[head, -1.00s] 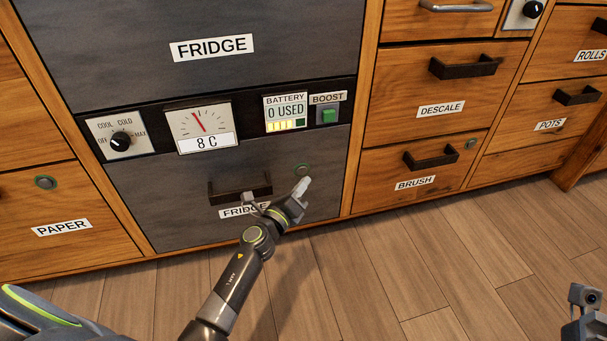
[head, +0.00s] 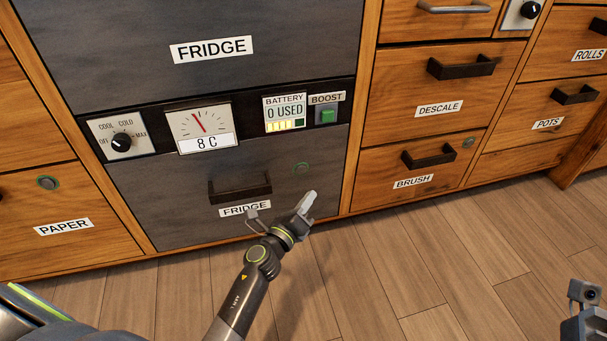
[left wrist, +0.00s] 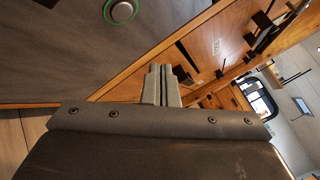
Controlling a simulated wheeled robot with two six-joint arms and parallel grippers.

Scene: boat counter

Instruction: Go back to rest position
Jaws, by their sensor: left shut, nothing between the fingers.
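My left gripper (head: 308,201) is in front of the lower fridge drawer (head: 140,190), below and right of its dark handle (head: 240,187). Its fingers are shut together with nothing between them, and they also show in the left wrist view (left wrist: 161,86). A round green-ringed button (head: 301,168) is on the drawer front just above the fingertips. It shows at the top of the left wrist view (left wrist: 121,11). The gripper appears apart from the drawer. Part of my right arm (head: 585,305) shows at the lower right edge, but its fingers are out of the picture.
A control strip with a knob (head: 122,142), a dial reading 8 C (head: 199,125) and a green boost button (head: 327,116) runs above the drawer. Closed wooden drawers labelled paper, descale, brush and pots flank it. The wooden floor (head: 420,265) is clear.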

